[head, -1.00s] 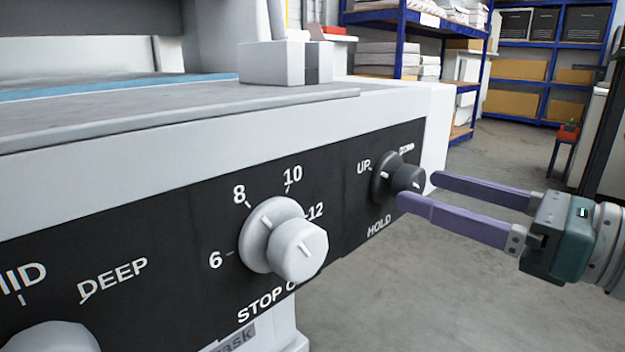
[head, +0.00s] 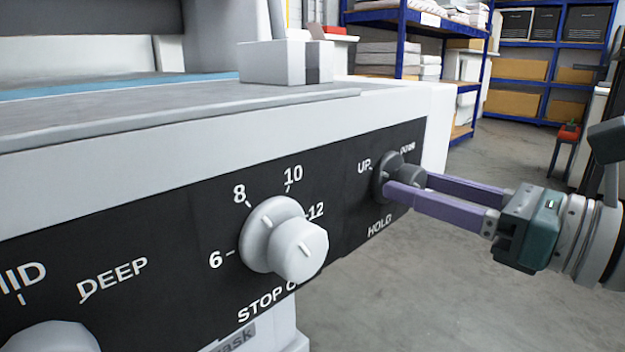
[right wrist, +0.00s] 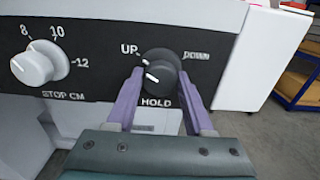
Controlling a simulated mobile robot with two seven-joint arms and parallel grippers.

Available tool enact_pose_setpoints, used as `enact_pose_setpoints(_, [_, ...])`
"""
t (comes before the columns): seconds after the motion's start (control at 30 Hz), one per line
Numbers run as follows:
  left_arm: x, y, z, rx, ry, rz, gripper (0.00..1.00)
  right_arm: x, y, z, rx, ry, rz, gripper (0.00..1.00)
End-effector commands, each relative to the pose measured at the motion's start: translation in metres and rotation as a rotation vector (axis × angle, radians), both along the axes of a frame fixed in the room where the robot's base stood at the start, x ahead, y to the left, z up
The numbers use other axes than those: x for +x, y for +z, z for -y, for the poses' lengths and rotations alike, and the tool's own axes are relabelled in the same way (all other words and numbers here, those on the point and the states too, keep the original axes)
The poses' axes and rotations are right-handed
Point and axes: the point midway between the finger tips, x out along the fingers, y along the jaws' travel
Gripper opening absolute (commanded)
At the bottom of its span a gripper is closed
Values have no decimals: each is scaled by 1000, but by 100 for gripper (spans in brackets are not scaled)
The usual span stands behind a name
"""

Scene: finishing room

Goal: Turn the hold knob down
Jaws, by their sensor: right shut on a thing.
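The dark grey hold knob (head: 411,176) sits on the black panel between the words UP and DOWN, above the word HOLD. In the right wrist view the knob (right wrist: 161,73) has its white pointer line aimed to the upper left, towards UP. My right gripper (head: 408,188) is shut on the knob, with one purple finger on each side; its fingers also show in the right wrist view (right wrist: 160,88). The near finger hides part of the knob in the head view. My left gripper is in neither view.
A larger white stop knob (head: 285,238) stands left of the hold knob on the same panel. A further white knob (head: 50,338) is at the lower left. Blue shelving (head: 520,68) stands at the back. The concrete floor (head: 400,290) below right is clear.

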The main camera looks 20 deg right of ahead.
Motion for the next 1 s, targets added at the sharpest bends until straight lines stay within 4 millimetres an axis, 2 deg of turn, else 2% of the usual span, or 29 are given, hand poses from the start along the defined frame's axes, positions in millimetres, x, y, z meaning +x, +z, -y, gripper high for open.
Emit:
enact_pose_setpoints(0.03, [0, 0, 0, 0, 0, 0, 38, 0, 0, 0, 0, 0, 0, 19])
enact_pose_setpoints(0.2, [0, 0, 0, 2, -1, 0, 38, 0, 0, 0, 0, 1, 0, 0])
enact_pose_setpoints(0.63, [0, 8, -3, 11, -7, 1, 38, 0, 2, 0, 72, 2, -31, 0])
enact_pose_setpoints(1.0, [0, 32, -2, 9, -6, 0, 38, 0, 3, 0, 345, 1, -146, 0])
